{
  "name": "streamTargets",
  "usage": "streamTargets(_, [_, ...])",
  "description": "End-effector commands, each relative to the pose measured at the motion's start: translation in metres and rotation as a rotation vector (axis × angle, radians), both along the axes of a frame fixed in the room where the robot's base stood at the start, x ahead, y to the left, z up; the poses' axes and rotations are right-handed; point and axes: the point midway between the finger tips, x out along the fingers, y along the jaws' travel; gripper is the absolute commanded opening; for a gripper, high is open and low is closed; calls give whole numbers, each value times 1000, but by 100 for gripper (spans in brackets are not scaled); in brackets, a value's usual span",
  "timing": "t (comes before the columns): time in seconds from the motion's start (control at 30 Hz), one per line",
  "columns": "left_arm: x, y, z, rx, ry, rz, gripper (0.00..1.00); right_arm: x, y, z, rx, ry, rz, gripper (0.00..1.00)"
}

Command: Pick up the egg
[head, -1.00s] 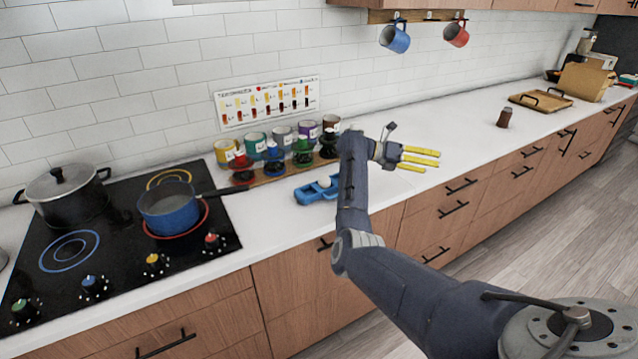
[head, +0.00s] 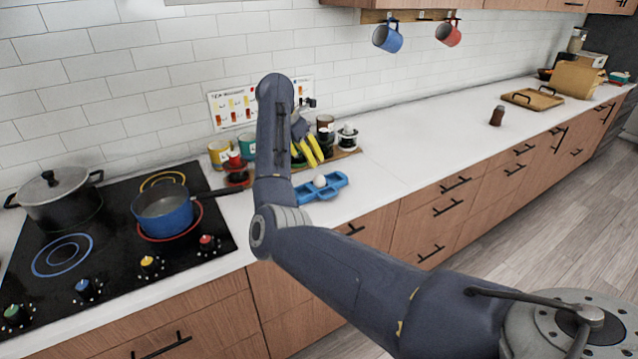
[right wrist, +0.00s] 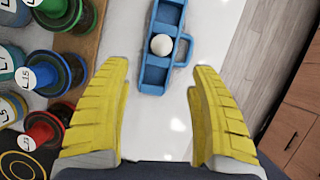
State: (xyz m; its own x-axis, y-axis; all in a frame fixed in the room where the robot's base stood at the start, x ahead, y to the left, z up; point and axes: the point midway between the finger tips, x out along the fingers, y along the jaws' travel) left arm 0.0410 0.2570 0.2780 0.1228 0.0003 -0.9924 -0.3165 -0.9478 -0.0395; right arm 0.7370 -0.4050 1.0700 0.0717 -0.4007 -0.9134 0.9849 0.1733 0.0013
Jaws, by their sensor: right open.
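The white egg (head: 320,181) sits in a blue egg holder (head: 335,187) on the white counter, right of the stove. In the right wrist view the egg (right wrist: 161,45) rests in one compartment of the holder (right wrist: 154,76), ahead of my fingers and roughly between their lines. My right gripper (head: 312,152) is above the counter behind the holder, its yellow fingers pointing down. In the wrist view my right gripper (right wrist: 162,72) is open and empty, its two fingers wide apart. My left gripper is not in view.
Several coloured jars (right wrist: 53,73) stand on a wooden board beside the holder, close to the left finger. The stove (head: 110,235) holds a black pot (head: 57,203) and a blue saucepan (head: 165,212). The counter right of the holder (head: 420,135) is clear.

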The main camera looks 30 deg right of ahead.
Motion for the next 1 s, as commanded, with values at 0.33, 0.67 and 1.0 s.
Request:
streamTargets(0.33, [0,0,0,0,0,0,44,3,-24,-51,-3,4,-1,61])
streamTargets(0.67, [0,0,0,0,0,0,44,4,-30,-67,-2,2,-1,61])
streamTargets(1.0, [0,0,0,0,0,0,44,4,-47,-101,-3,4,-1,61])
